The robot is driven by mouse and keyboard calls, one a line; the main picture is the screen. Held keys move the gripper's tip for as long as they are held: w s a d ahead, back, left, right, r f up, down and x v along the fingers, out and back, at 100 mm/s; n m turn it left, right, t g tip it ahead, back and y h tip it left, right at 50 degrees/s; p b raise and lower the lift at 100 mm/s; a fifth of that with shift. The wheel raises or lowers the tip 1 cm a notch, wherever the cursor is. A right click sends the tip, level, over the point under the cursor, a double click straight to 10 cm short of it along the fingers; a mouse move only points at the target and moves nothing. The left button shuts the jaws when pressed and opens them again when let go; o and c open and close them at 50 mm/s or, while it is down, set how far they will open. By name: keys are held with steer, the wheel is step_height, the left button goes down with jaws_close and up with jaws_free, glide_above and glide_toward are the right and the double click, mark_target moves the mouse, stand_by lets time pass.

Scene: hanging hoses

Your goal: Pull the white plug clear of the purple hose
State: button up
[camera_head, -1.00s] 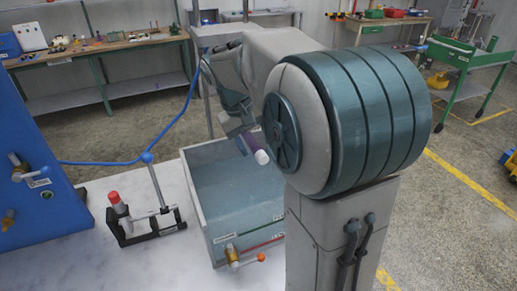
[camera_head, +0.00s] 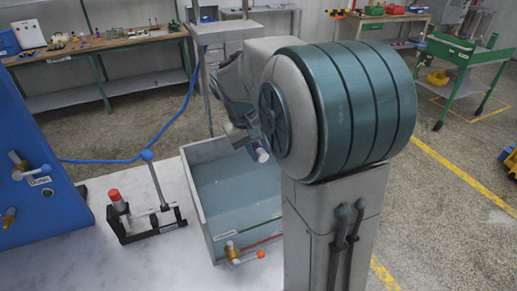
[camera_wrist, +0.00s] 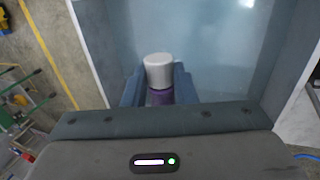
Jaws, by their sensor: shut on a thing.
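In the wrist view the white plug (camera_wrist: 159,70) is a pale, rounded cap at the end of a short visible piece of purple hose (camera_wrist: 160,97). My gripper (camera_wrist: 159,84) has its two blue-grey fingers on either side of the purple piece, just below the cap, and is shut on it. Plug and hose touch, with no gap showing between them. In the head view the plug (camera_head: 262,155) is small, at the arm's end above the open tank. My arm hides most of the gripper and the rest of the hose there.
The blue-grey tank (camera_head: 225,190) is open below, with a brass tap (camera_head: 232,252) at its front. A black stand with a red knob (camera_head: 114,196) and a lever stands left of it. A blue hose (camera_head: 130,160) runs from the lever area. A blue panel (camera_head: 30,165) stands far left.

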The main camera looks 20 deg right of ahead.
steer(key=shift+s, duration=0.75)
stand_by(0.5)
steer(key=shift+s+b, duration=0.8)
steer(key=shift+s, duration=1.4)
steer(key=shift+r, duration=0.15)
steer(key=shift+s+r+p, duration=0.9)
steer(key=shift+s+r, duration=0.45)
steer(key=shift+s, duration=0.15)
